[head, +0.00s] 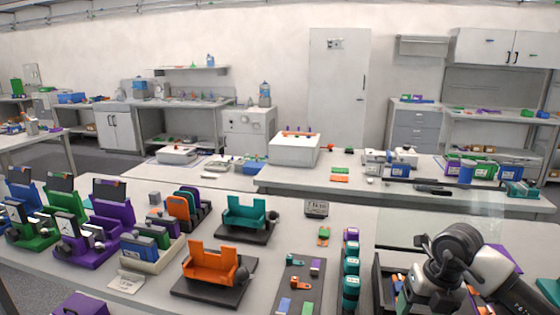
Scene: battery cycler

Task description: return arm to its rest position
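My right arm (484,274) comes in from the right at the lower right corner, in black and light grey. Its wrist end bends down over the right part of the front table (338,232), above a dark open tray (378,285). My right gripper (424,302) is at the bottom edge, partly cut off and seen from behind, so its fingers do not show clearly. I cannot tell whether it holds anything. My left arm and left gripper are not in view.
An orange holder (210,262) and a teal holder (246,212) sit on black bases. Coloured cyclers, including a purple one (112,209), stand at the left. A column of teal and purple pieces (351,262) stands left of the tray. A clear panel (487,204) rises behind my arm.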

